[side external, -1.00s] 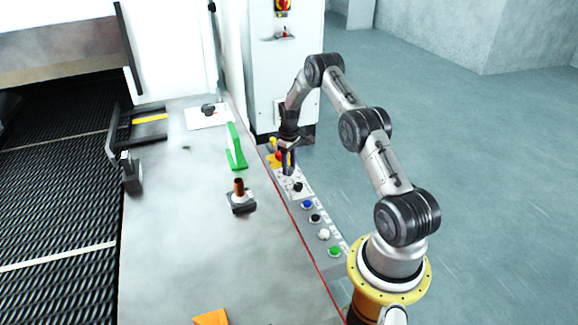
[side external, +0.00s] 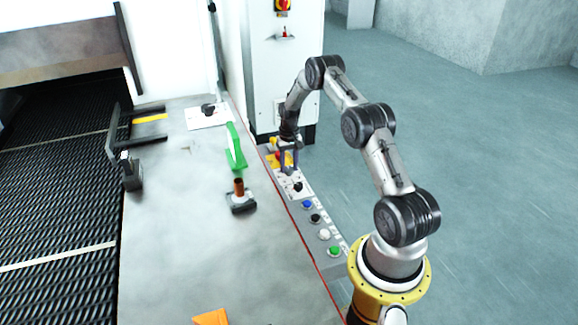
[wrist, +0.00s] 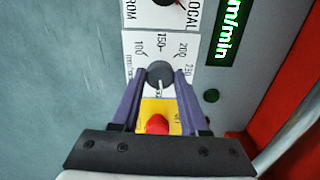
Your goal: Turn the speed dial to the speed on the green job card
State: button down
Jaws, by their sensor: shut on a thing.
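The speed dial (wrist: 158,74) is a round black knob with a white mark at its lower edge in the wrist view. Printed numbers around its upper side include 100, 150 and 200. My gripper (wrist: 160,78) has its purple fingers on either side of the knob and is shut on it. In the side view my gripper (side external: 289,169) is down at the far end of the control strip, and the dial is hidden there. The green job card (side external: 236,148) stands on the grey table left of my gripper. Its writing is not readable.
A red button on a yellow plate (wrist: 157,118) lies close below the dial in the wrist view. A LOCAL selector (wrist: 163,5) and a green m/min display (wrist: 228,30) are above. Several coloured buttons (side external: 324,235) line the strip. A brown-handled stamp-like object (side external: 240,200) stands on the table.

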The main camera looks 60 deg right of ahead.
aim_at(289, 169)
jog(key=shift+m, duration=0.6)
jog(key=shift+c, duration=2.1)
grip_release()
jog(key=shift+r, duration=0.1)
notch_tip(289, 169, up, 14)
